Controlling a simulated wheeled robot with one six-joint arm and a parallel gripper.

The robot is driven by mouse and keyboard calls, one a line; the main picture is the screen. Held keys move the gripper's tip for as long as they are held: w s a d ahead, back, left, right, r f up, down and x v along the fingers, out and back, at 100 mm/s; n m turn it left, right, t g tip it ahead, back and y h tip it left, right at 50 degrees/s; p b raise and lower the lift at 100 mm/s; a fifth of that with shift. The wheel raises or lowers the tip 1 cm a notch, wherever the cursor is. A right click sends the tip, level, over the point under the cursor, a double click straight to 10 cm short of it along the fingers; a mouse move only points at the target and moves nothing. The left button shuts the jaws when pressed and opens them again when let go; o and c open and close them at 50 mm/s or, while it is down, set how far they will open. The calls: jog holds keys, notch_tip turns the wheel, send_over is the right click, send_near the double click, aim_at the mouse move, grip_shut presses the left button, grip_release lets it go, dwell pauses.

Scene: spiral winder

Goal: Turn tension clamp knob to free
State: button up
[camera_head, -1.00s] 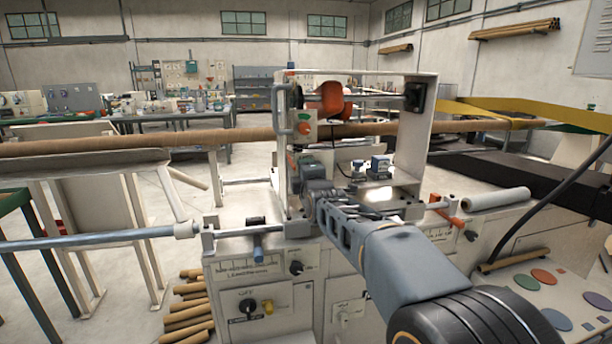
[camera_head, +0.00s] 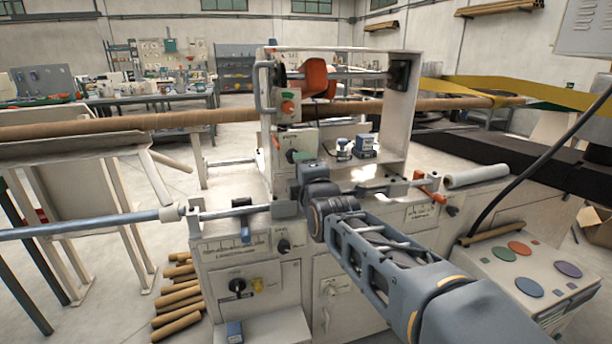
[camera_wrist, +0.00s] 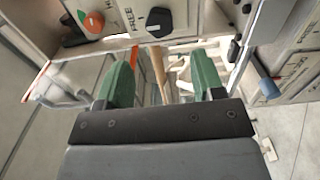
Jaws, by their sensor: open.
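A black knob (camera_wrist: 159,21) with a white pointer line sits on a pale labelled panel at the top of the wrist view. Its label is only partly readable. A black knob on the winder's upright also shows in the head view (camera_head: 291,156), just left of my wrist; it seems to be the same one. My gripper (camera_wrist: 163,72) has two green fingers spread wide, with nothing between them. The knob lies beyond the fingertips, apart from them. In the head view my wrist and forearm hide most of the gripper.
An orange-red knob (camera_wrist: 93,22) is left of the black knob. A blue-tipped lever (camera_wrist: 268,88) stands at the right of the wrist view. The winder's white frame (camera_head: 398,120) and a long cardboard tube (camera_head: 160,122) surround the work area. Open floor lies left.

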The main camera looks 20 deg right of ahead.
jog(key=shift+s, duration=1)
